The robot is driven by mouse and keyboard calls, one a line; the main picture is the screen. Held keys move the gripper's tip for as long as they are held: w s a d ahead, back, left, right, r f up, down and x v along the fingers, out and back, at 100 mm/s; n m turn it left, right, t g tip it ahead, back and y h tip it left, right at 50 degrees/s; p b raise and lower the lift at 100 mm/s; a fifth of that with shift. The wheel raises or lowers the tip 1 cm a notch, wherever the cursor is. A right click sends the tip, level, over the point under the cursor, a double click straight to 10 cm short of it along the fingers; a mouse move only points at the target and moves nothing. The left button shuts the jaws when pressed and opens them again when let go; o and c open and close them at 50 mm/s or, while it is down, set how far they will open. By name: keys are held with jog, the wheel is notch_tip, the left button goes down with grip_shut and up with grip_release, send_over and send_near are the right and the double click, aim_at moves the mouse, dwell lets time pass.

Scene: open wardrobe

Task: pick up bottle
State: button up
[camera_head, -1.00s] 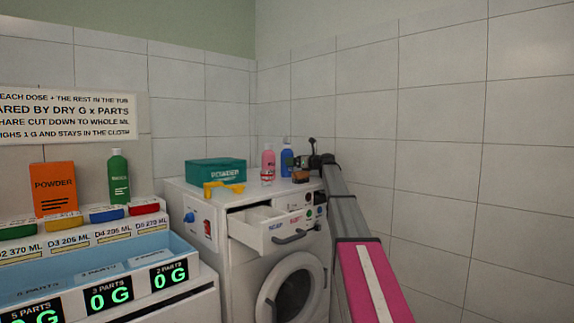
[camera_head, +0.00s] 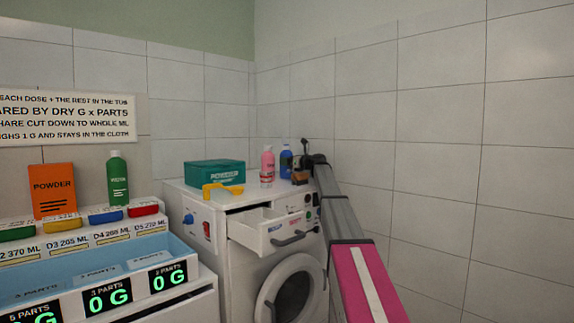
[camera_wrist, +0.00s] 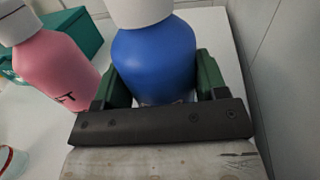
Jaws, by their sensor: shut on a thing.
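A blue bottle (camera_head: 286,160) with a pale cap stands upright over the washing machine top at its back right corner. In the wrist view the blue bottle (camera_wrist: 153,62) fills the middle, between the green fingers of my gripper (camera_wrist: 160,84). The fingers are shut on its sides. In the head view my gripper (camera_head: 299,168) is small and dark at the bottle's right side. I cannot tell whether the bottle's base touches the surface; it is hidden behind the gripper body.
A pink bottle (camera_head: 267,166) stands close left of the blue one, also in the wrist view (camera_wrist: 55,65). A teal powder box (camera_head: 214,173) and a yellow scoop (camera_head: 222,189) are on the washing machine (camera_head: 262,255). Its drawer (camera_head: 268,230) is open. A tiled wall (camera_head: 430,130) is close on the right.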

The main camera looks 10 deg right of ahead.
aim_at(284, 140)
notch_tip(284, 140, up, 10)
dwell(0.5)
dwell(0.6)
